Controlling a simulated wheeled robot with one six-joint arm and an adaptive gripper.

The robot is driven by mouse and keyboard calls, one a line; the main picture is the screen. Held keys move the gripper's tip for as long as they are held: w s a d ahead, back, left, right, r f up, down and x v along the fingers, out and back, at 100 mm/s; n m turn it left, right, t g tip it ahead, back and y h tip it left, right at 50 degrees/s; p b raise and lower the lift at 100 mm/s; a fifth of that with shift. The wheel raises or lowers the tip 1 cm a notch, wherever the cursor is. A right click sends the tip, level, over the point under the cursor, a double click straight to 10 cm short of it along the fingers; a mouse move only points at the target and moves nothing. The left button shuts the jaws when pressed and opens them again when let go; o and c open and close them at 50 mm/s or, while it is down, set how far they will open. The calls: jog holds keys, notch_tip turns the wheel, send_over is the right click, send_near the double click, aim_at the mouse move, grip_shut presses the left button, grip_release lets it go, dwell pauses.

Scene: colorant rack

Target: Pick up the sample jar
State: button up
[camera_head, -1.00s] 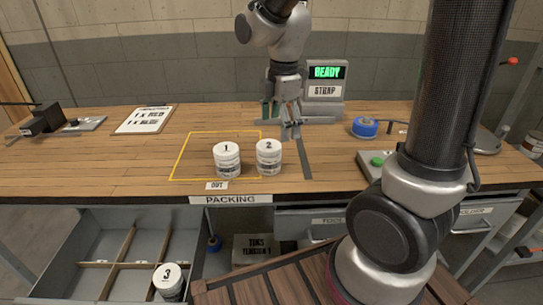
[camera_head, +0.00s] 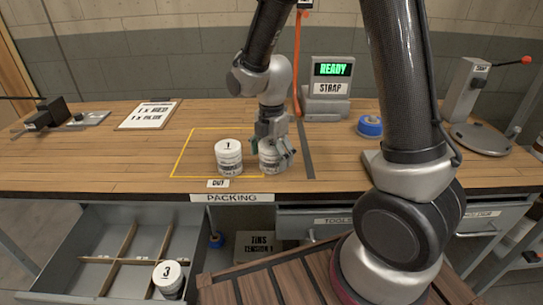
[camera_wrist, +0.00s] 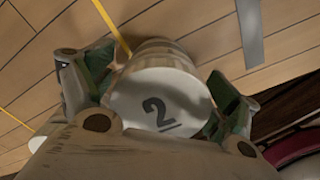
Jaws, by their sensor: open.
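White lidded jar 2 (camera_head: 267,163) stands upright on the wooden bench, largely covered by my gripper (camera_head: 272,153). My gripper is open, pointing down, with its fingers on either side of jar 2. In the wrist view the lid of jar 2 (camera_wrist: 158,98), marked with a 2, lies between the two green-padded fingers; I cannot tell whether the pads touch it. Jar 1 (camera_head: 229,158) stands upright just left of it. Jar 3 (camera_head: 169,280) stands in a compartment of the open drawer below. No label in view says which is the sample jar.
A yellow outline (camera_head: 190,150) marks the bench around the jars. The packing drawer (camera_head: 75,262) is open at lower left. A READY display (camera_head: 331,75), blue tape roll (camera_head: 369,126) and strap press (camera_head: 470,100) stand to the right. A clipboard (camera_head: 148,114) lies at left.

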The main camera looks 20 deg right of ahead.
jog(key=c, duration=1.3)
jog(key=shift+o, duration=0.2)
